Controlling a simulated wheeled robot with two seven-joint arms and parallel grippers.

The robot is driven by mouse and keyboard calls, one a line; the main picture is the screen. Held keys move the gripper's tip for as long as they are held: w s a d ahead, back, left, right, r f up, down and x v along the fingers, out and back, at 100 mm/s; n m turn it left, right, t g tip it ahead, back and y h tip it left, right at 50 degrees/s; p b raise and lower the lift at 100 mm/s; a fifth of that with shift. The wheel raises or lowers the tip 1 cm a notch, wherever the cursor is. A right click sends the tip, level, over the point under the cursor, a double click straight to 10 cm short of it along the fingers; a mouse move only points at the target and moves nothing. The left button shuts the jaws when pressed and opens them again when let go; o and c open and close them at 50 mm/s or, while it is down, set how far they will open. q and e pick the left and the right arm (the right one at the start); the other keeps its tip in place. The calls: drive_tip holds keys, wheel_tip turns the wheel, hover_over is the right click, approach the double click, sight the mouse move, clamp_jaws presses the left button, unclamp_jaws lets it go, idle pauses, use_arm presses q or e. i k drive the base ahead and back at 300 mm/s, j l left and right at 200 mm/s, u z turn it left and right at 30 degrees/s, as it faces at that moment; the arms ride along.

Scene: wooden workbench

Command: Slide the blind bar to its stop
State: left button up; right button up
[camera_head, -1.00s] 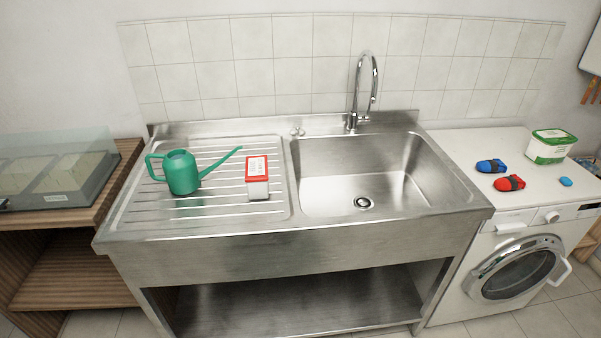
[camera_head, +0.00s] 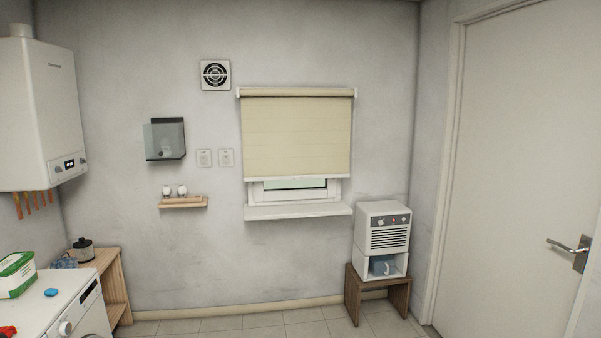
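A cream roller blind (camera_head: 297,135) hangs over a window on the far wall. Its white bottom bar (camera_head: 297,179) sits level, a little above the sill. A strip of the window (camera_head: 292,190) shows between the bar and the white sill (camera_head: 298,211). Neither of my grippers is in view.
A small wooden stool (camera_head: 377,291) with a white appliance (camera_head: 383,228) stands right of the window. A washing machine (camera_head: 62,302) is at the lower left, with a wooden shelf unit (camera_head: 115,287) behind it. A closed door (camera_head: 517,160) is at right. Floor below the window is clear.

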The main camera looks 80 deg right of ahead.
sight(257, 170)
drive_tip(key=z, duration=2.65)
drive_tip(key=i+l, duration=0.2)
drive_tip(key=i, duration=0.25)
drive_tip(key=i+l, duration=0.2)
drive_tip(key=i, duration=0.25)
drive_tip(key=i+l+z, duration=0.1)
drive_tip(key=i, duration=0.3)
drive_tip(key=i+l, duration=0.3)
drive_tip(key=i, duration=0.15)
